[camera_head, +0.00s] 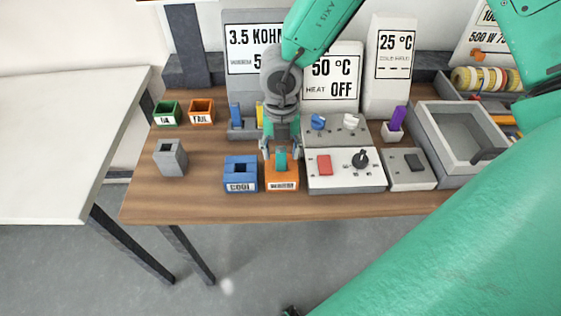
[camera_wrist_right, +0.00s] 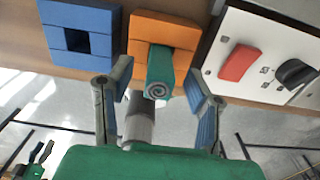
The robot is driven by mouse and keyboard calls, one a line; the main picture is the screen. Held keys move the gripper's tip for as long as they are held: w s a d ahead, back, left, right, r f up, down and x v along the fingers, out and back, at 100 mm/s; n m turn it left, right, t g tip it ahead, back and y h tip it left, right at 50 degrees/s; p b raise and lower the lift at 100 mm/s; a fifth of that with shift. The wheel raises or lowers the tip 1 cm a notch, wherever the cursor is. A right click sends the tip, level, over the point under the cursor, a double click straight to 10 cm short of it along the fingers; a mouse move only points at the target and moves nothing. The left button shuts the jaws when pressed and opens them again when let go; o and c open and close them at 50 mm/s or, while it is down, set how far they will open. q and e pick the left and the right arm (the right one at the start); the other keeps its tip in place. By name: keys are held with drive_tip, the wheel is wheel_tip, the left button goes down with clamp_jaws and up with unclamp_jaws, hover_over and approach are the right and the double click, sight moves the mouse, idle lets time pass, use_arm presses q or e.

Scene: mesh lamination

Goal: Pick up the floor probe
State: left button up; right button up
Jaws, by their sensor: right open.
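My right gripper (camera_head: 281,152) reaches down from above over the orange block marked with a partly hidden label (camera_head: 283,184). Its jaws are open, with one finger on each side of a teal piece (camera_head: 281,160) in that block. In the right wrist view, the teal piece (camera_wrist_right: 160,68) has a grey spiral on its near end and lies between the open fingers (camera_wrist_right: 158,78), with gaps on both sides. No label names the floor probe, so I cannot tell for sure whether this teal piece is it. My left gripper is not seen.
A blue COOL block (camera_head: 240,180) stands left of the orange block. A white panel with a red switch and black knob (camera_head: 346,180) stands close on the right. A grey holder (camera_head: 171,158) is at the left, and a grey bin (camera_head: 433,128) at the right. Displays stand behind.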

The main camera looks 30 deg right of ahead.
drive_tip(key=shift+a, duration=0.1)
drive_tip(key=shift+c, duration=1.2)
clamp_jaws()
drive_tip(key=shift+r, duration=0.15)
wheel_tip(320, 180, up, 18)
drive_tip(key=shift+p, duration=0.45)
